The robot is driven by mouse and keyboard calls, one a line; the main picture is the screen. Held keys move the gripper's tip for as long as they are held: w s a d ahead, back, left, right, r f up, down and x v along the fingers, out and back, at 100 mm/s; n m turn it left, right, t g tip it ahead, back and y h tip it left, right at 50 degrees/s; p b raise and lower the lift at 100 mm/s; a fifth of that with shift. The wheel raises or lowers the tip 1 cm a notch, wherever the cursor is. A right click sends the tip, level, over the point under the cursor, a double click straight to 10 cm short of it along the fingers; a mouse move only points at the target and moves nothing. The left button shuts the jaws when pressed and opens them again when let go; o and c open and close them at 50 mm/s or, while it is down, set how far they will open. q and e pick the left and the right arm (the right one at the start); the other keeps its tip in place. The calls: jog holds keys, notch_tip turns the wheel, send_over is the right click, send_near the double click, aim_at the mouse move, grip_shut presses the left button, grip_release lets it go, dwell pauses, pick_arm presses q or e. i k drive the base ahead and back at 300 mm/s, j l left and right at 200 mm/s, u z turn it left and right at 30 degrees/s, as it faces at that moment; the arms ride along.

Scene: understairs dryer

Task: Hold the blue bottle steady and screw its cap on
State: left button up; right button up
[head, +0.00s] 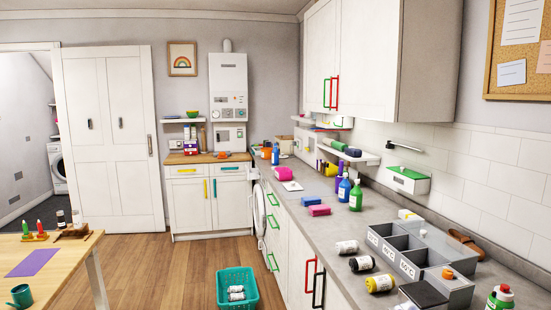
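A blue bottle (344,189) stands upright on the grey worktop at the right, beside a green bottle (356,198). Its top looks dark or purplish; I cannot tell whether that is a cap. A second, smaller blue bottle (275,157) stands farther back on the worktop. I cannot tell which blue bottle the task means. A small orange-red round piece (448,273) sits at the grey bin unit near the front right; it may be a cap. Neither of my grippers is in view.
The grey worktop (325,226) runs along the right wall. It holds a divided grey bin unit (398,244), several rolled or jar-like items (361,263) and pink and blue blocks (318,210). A teal basket (236,290) stands on the floor. A wooden table (72,262) is at left.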

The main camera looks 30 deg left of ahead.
aim_at(274, 152)
jog(key=i+j+u, duration=0.1)
jog(key=i+j, duration=0.55)
jog(key=j, duration=0.35)
jog(key=i+j+u, duration=0.1)
jog(key=i+j, duration=0.55)
jog(key=j, duration=0.35)
jog(key=i+j+u, duration=0.15)
jog(key=i+j, duration=0.55)
jog(key=j, duration=0.2)
jog(key=i+j+u, duration=0.1)
jog(key=i+j, duration=0.65)
jog(key=i+j+u, duration=0.2)
jog(key=j, duration=0.3)
jog(key=i+j+u, duration=0.7)
jog(key=i+u, duration=0.25)
jog(key=i, duration=0.2)
jog(key=i+u, duration=0.35)
jog(key=i, duration=0.2)
jog(key=i+j+z, duration=0.15)
jog(key=i, duration=0.35)
jog(key=i+j+z, duration=0.15)
jog(key=i+j, duration=0.15)
jog(key=i, duration=0.2)
jog(key=i+l+z, duration=0.1)
jog(key=z, duration=0.3)
jog(key=i+z, duration=0.5)
jog(key=z, duration=0.3)
jog(key=i+j+z, duration=0.2)
jog(key=z, duration=0.2)
